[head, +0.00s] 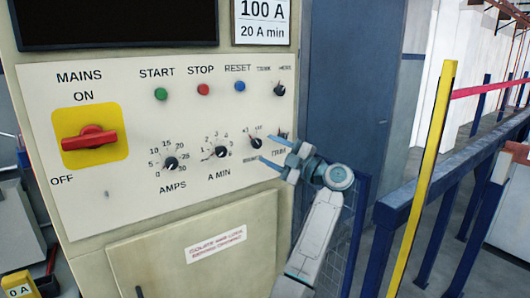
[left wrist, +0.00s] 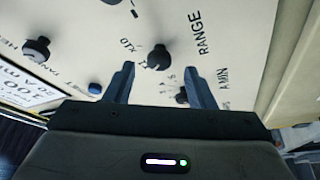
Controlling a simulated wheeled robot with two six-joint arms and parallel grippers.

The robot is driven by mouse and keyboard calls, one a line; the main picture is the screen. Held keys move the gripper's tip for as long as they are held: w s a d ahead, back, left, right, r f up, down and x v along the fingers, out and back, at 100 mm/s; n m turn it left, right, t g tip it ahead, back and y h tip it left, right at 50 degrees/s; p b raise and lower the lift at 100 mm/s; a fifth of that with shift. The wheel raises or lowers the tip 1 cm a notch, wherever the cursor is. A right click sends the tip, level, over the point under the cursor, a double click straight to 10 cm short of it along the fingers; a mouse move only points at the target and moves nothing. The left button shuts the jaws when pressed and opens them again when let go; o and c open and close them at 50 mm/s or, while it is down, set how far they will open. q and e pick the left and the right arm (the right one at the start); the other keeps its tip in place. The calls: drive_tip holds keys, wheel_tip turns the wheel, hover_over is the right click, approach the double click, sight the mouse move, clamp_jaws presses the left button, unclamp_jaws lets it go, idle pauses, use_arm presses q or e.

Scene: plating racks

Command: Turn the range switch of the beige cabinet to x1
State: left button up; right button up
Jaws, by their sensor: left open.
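The beige cabinet (head: 205,258) carries a light control panel. Its small black range switch (head: 256,143) is at the panel's lower right, with small scale marks above it. In the left wrist view the range switch (left wrist: 159,57) shows near the word RANGE, with a x10 mark to its left; which mark its pointer faces is hard to tell. My left gripper (head: 267,151) is open and empty, close to the panel at the switch's right. In the left wrist view, its two fingers (left wrist: 160,78) straddle the switch's line, apart from it. My right gripper is not in view.
The A MIN knob (head: 221,152) and AMPS knob (head: 170,163) sit to the left. Above are the blue reset button (head: 240,86), red stop button (head: 203,89) and green start button (head: 160,94). A red mains switch (head: 89,138) is far left. A blue railing (head: 440,185) stands right.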

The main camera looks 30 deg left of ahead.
use_arm(q)
drive_tip(key=d+f+b, duration=0.1)
drive_tip(key=d+b, duration=0.1)
drive_tip(key=d, duration=0.5)
drive_tip(key=shift+s+d+f, duration=0.15)
drive_tip(key=shift+d+f, duration=0.05)
drive_tip(key=shift+d, duration=0.15)
